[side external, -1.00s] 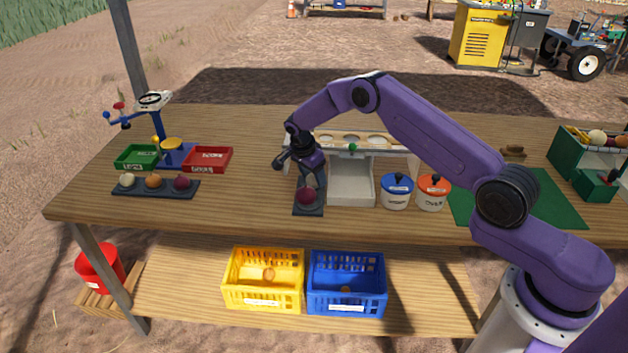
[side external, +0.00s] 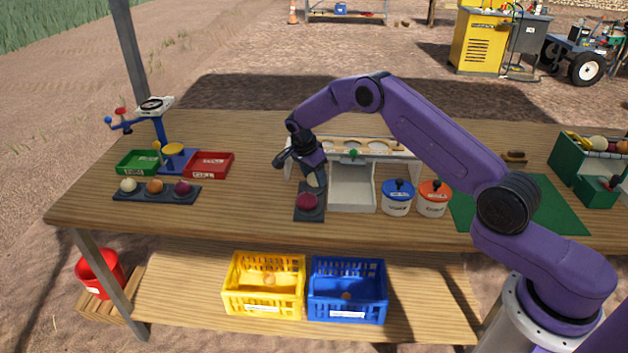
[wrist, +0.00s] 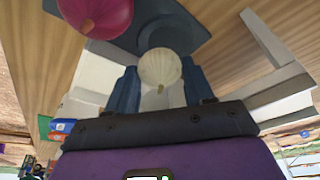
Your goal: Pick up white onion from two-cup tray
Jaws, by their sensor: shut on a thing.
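The white onion (wrist: 160,67) sits between the two fingers of my gripper (wrist: 160,88) in the wrist view, and the gripper is shut on it. In the side view my gripper (side external: 312,178) is low over the dark two-cup tray (side external: 310,214), and the pale onion (side external: 313,179) shows just below it. A red onion (side external: 307,201) sits in the tray's front cup. It also shows at the top of the wrist view (wrist: 95,14), beside the dark tray (wrist: 165,32). I cannot tell whether the white onion still touches its cup.
Blue-lidded (side external: 397,198) and orange-lidded (side external: 433,198) pots are further right. At left, a dark three-cup tray (side external: 157,195) holds several onions near green (side external: 138,162) and red (side external: 211,164) bins. Table between is clear.

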